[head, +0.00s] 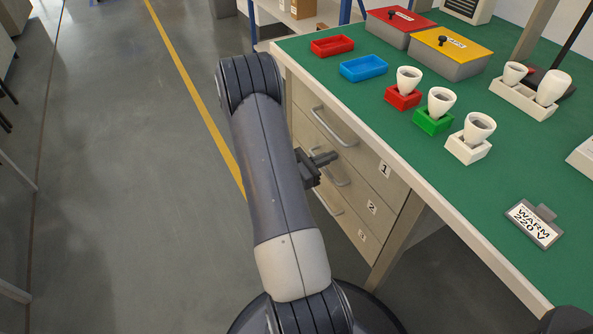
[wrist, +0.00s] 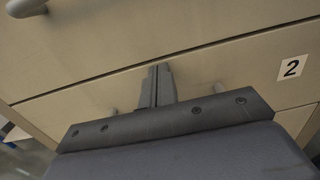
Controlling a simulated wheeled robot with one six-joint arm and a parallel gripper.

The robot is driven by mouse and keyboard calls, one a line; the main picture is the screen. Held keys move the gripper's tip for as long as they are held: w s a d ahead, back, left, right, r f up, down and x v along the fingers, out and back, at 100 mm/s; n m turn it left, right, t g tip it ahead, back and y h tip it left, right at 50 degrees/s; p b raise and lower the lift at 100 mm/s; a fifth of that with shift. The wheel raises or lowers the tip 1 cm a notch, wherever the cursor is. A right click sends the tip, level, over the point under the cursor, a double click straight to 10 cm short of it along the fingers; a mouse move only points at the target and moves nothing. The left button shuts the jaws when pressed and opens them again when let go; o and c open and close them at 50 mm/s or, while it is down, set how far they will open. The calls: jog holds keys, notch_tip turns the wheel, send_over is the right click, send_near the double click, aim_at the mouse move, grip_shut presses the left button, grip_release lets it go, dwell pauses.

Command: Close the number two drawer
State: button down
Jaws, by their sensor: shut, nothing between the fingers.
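The number two drawer (head: 357,192) is the middle of three pale drawers under the green bench. Its front looks about flush with its neighbours; I cannot tell whether a small gap is left. Its label shows in the wrist view (wrist: 291,67). My gripper (head: 328,158) is at this drawer's front, near its grey handle (head: 343,183), which it partly hides. In the wrist view my fingers (wrist: 158,72) are together and empty, pointing at the front near its upper seam. The handle's ends show on either side of them. I cannot tell whether the fingertips touch the front.
The number one drawer (head: 350,141) is above and the number three drawer (head: 350,222) below, both looking shut, with bar handles. The green bench top (head: 420,165) overhangs, carrying trays, boxes and bulbs in coloured holders. Open floor (head: 130,200) lies to the left.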

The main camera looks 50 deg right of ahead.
jog(key=p+v, duration=0.1)
jog(key=v, duration=1.2)
jog(key=shift+a+p, duration=0.3)
jog(key=b+x, duration=0.1)
jog(key=x, duration=1.3)
jog(key=shift+r, duration=0.1)
